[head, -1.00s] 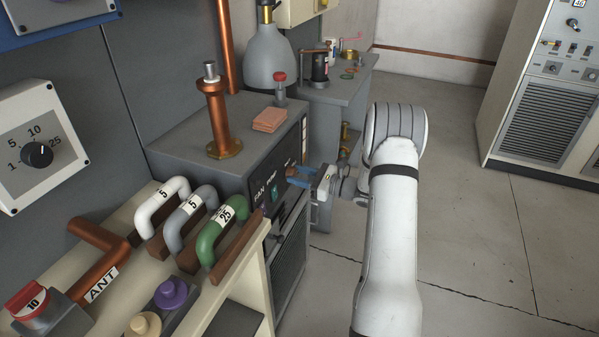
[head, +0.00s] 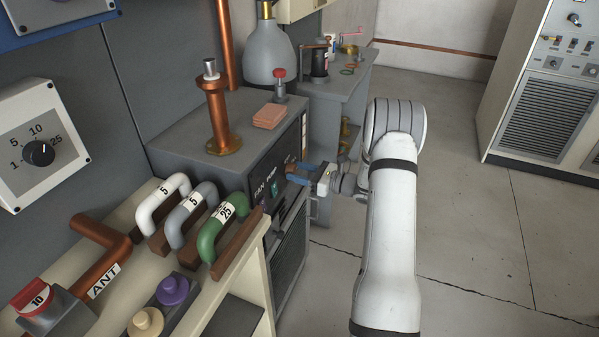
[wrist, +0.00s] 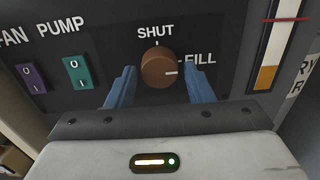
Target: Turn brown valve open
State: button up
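The brown valve (wrist: 159,68) is a round knob on a dark panel, with SHUT marked above it and FILL to its right. Its white pointer line points right, towards FILL. In the head view the valve (head: 290,167) is small and partly hidden by my gripper (head: 306,173). In the wrist view my gripper (wrist: 160,76) has its two blue fingers on either side of the knob. A gap shows between each finger and the knob. The gripper is open and holds nothing.
Purple (wrist: 31,78) and teal (wrist: 77,72) FAN and PUMP switches sit left of the valve. A gauge (wrist: 273,55) is to the right. White, grey and green handles (head: 222,228) stand on the nearer bench. The floor (head: 450,220) to the right is clear.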

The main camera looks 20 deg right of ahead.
jog(key=shift+o, duration=1)
jog(key=v, duration=0.7)
jog(key=shift+s+d, duration=0.25)
jog(key=s+a+r+n+g+h+p, duration=0.3)
jog(key=s+a+r+n+g+p, duration=0.1)
jog(key=s+a+r+n+g, duration=0.95)
jog(key=s+r+n+t+h+p, duration=0.2)
jog(key=s+r+n+h, duration=0.2)
jog(key=s, duration=0.5)
jog(key=s+r+n+t+h+p, duration=0.2)
jog(key=s+r+n+h, duration=0.3)
jog(key=s+n, duration=0.3)
jog(key=shift+s+a+n+h, duration=0.4)
jog(key=shift+a+h, duration=0.1)
jog(key=shift+h, duration=0.4)
